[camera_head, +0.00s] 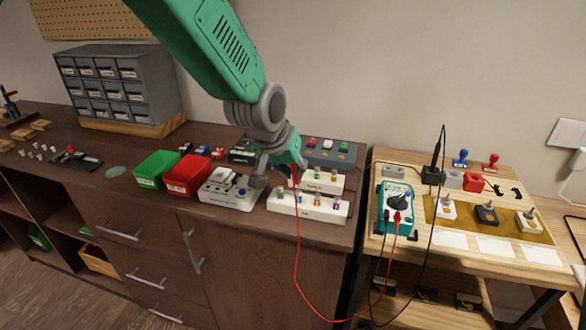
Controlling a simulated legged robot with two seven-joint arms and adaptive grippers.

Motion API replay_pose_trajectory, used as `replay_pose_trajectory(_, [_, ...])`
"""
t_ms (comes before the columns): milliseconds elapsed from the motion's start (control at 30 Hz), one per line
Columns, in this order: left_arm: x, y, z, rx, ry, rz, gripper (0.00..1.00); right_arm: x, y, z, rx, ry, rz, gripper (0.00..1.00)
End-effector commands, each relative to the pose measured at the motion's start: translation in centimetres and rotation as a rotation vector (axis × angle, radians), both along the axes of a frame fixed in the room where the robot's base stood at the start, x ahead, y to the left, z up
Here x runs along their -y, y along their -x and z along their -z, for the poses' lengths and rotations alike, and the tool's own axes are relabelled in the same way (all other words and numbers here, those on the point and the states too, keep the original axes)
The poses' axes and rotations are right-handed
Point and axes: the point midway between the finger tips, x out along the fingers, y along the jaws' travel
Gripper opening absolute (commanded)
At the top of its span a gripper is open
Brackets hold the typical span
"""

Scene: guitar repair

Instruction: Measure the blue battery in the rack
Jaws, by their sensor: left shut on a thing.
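My left gripper (277,170) is over the front of the dark cabinet top, shut on the red probe (293,174), whose red lead hangs down in front of the cabinet. Just below and right of it is a white rack (315,211) holding several small upright coloured batteries; a blue one (299,197) seems to stand among them, though it is small. I cannot tell whether the probe touches a battery. The teal multimeter (398,208) lies on the wooden table at right. The black probe (435,160) stands upright behind it. My right gripper is not in view.
A second white rack (327,181) and a grey box with coloured parts (334,152) are behind. A white device (229,196) and red bin (187,176) and green bin (155,168) are left. A gap separates the cabinet and the wooden table (470,250); loose leads cross it.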

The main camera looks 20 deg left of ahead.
Motion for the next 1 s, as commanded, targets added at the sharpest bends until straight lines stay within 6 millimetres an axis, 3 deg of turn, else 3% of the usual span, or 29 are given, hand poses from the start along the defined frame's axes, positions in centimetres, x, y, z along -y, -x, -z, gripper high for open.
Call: replay_pose_trajectory(1000, [0.00, 0.05, 0.04, -0.001, 0.000, 0.000, 0.00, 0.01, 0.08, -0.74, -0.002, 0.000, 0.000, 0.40])
